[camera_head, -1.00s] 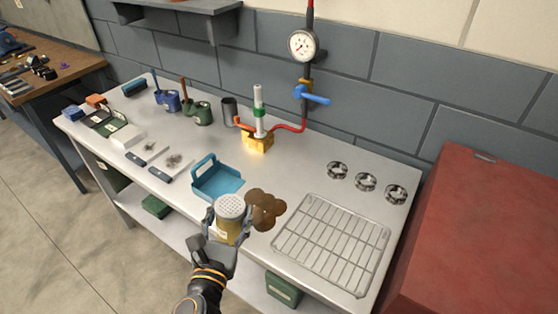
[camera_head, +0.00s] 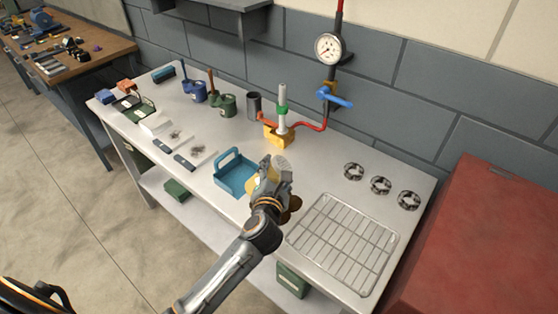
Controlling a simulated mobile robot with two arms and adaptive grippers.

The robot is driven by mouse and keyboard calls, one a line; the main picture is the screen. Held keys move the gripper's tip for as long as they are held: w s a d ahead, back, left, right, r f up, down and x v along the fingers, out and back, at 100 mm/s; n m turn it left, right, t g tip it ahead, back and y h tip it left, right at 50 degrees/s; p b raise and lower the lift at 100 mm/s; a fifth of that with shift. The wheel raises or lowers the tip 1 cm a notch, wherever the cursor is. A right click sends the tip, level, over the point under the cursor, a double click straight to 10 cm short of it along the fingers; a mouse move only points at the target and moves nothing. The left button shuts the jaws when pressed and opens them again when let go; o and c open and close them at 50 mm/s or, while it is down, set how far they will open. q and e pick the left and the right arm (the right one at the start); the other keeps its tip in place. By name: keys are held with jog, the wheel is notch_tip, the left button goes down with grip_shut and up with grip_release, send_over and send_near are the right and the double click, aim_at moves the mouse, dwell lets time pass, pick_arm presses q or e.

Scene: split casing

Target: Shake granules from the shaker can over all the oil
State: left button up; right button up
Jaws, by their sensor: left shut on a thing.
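My left gripper (camera_head: 270,183) is shut on the yellow shaker can (camera_head: 256,189). It holds the can tilted over the front edge area of the grey table, beside the blue tray. The gripper's fingers and wrist hide much of the can, and I cannot tell whether granules are falling. The brown oil (camera_head: 293,206) lies on the table just right of the gripper. The arm covers most of it, leaving only a small dark part in sight. My right gripper is not in view.
The blue tray (camera_head: 232,180) stands just left of the can. A wire rack (camera_head: 343,243) lies right of the oil. A yellow block with a pipe (camera_head: 279,136) stands behind. Several round metal parts (camera_head: 381,185) sit at the back right, near a red cabinet (camera_head: 480,240).

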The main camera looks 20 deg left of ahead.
pick_arm(q)
jog(key=f+m, duration=0.2)
jog(key=f+m+g+y, duration=0.1)
jog(key=shift+s+a, duration=0.1)
jog(key=shift+a, duration=0.2)
jog(key=f+m+g+y+p, duration=0.1)
jog(key=m+p, duration=0.1)
jog(key=p, duration=0.1)
jog(key=shift+f, duration=0.4)
notch_tip(320, 180, down, 3)
jog(key=m, duration=0.1)
jog(key=m+y+p, duration=0.1)
jog(key=m, duration=0.1)
jog(key=shift+s+a+r+g+y, duration=0.1)
jog(key=shift+g+y, duration=0.2)
jog(key=shift+f+m, duration=0.6)
jog(key=shift+p, duration=0.45)
